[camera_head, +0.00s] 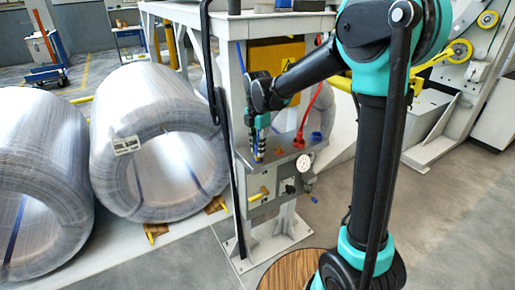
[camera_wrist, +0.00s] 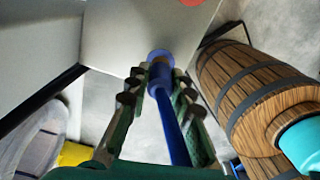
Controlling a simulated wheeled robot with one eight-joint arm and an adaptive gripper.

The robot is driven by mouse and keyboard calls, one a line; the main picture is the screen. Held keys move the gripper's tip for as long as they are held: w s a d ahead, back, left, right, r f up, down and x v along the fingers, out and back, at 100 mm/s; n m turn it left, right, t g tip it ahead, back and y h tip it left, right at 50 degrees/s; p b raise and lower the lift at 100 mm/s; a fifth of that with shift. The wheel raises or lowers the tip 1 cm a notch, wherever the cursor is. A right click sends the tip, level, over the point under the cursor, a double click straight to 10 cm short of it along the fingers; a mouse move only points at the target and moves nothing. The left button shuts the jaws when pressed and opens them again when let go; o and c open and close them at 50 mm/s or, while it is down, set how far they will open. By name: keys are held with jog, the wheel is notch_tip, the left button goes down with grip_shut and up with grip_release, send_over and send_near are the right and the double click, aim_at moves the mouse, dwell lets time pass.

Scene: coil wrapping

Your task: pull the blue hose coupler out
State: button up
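The blue hose coupler (camera_wrist: 160,72) stands at the grey panel in the wrist view, with its blue hose (camera_wrist: 175,135) running toward the camera between my fingers. My gripper (camera_wrist: 161,78) has one finger on each side of the coupler, with the tips very near it. Whether the pads touch it is unclear. In the head view my gripper (camera_head: 259,150) points down at the grey valve block (camera_head: 273,182), and its fingers mostly hide the coupler. The coupler appears to sit at the block's top face.
A red coupler (camera_head: 298,142) with a red hose stands right of my gripper, and a pressure gauge (camera_head: 305,162) sits below it. A white frame post (camera_head: 229,75) is close on the left. Large wrapped coils (camera_head: 152,95) lie farther left. A wooden barrel (camera_wrist: 250,90) is nearby.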

grip_shut()
grip_release()
grip_shut()
jog(key=shift+r, duration=0.2)
jog(key=shift+r, duration=1.95)
